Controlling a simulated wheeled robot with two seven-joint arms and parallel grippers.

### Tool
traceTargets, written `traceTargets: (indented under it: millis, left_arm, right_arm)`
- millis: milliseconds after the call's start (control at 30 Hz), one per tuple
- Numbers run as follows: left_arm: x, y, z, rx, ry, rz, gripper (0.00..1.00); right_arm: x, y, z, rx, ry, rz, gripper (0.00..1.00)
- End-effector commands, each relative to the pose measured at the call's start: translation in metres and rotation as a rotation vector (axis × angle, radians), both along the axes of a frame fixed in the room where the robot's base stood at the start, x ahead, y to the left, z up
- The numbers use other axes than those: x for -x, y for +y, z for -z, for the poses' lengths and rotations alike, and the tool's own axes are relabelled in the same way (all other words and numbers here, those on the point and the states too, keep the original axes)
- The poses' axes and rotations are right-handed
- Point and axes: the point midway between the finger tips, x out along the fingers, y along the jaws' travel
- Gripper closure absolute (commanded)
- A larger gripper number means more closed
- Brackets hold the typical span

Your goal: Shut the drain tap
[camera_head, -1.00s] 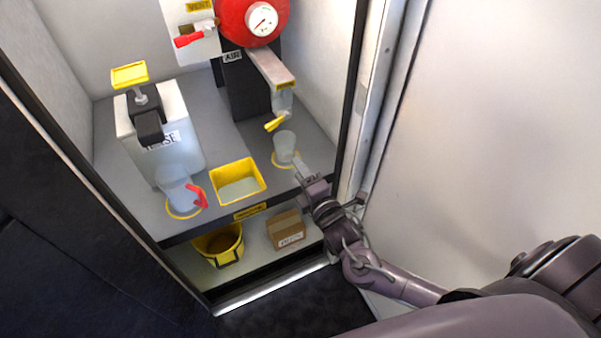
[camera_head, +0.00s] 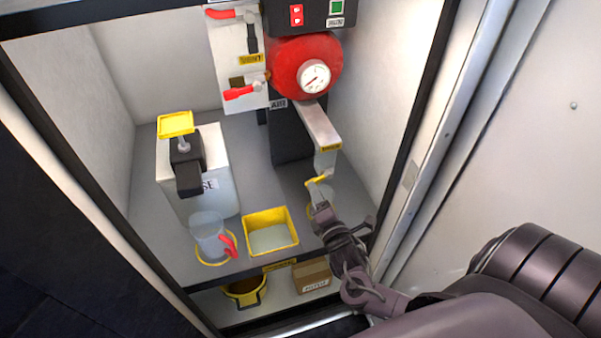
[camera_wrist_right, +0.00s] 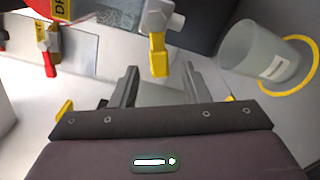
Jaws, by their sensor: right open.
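A tap with a yellow lever (camera_head: 316,180) hangs under the end of the metal arm on the red unit. In the wrist view the yellow lever (camera_wrist_right: 158,55) hangs down in front of and between my right gripper's fingertips (camera_wrist_right: 160,75), which are apart and empty. A gap to the lever cannot be judged. In the head view the right gripper (camera_head: 322,208) is just below the tap. A red lever (camera_wrist_right: 48,58) shows at the left in the wrist view, near a cut-off yellow label with letters like "DR" (camera_wrist_right: 62,8). My left gripper is not in view.
A clear cup (camera_wrist_right: 262,55) stands in a yellow ring close right of the tap. A yellow tray (camera_head: 270,231), a jug with red handle (camera_head: 208,234) and a white pump container (camera_head: 195,165) stand left. The cabinet frame (camera_head: 415,125) is right.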

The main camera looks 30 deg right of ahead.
Motion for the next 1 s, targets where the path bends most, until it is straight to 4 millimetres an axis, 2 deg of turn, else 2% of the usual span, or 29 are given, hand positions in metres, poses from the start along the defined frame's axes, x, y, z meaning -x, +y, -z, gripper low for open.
traceTargets:
  millis: [200, 333, 500, 733, 767, 1000]
  left_arm:
    - [0.0, 0.0, -0.002, 0.0, 0.0, 0.0, 0.64]
    - [0.0, 0.0, -0.003, 0.0, 0.0, 0.0, 0.64]
    - [-0.001, 0.0, -0.003, 0.0, 0.0, 0.0, 0.64]
    - [-0.001, -0.001, -0.003, 0.001, 0.0, 0.0, 0.64]
    - [-0.001, -0.001, -0.003, 0.001, 0.0, 0.0, 0.64]
    - [-0.001, -0.001, -0.003, 0.001, 0.0, 0.0, 0.64]
  right_arm:
    - [-0.036, -0.008, -0.001, -0.002, -0.002, 0.001, 0.58]
    - [-0.053, -0.012, -0.001, -0.002, -0.002, 0.001, 0.58]
    - [-0.062, -0.014, 0.0, -0.002, 0.0, -0.001, 0.58]
    - [-0.063, -0.015, 0.0, -0.002, 0.0, -0.001, 0.58]
    - [-0.063, -0.015, 0.0, -0.002, 0.0, -0.001, 0.59]
    - [-0.063, -0.014, 0.0, -0.002, 0.0, -0.001, 0.91]
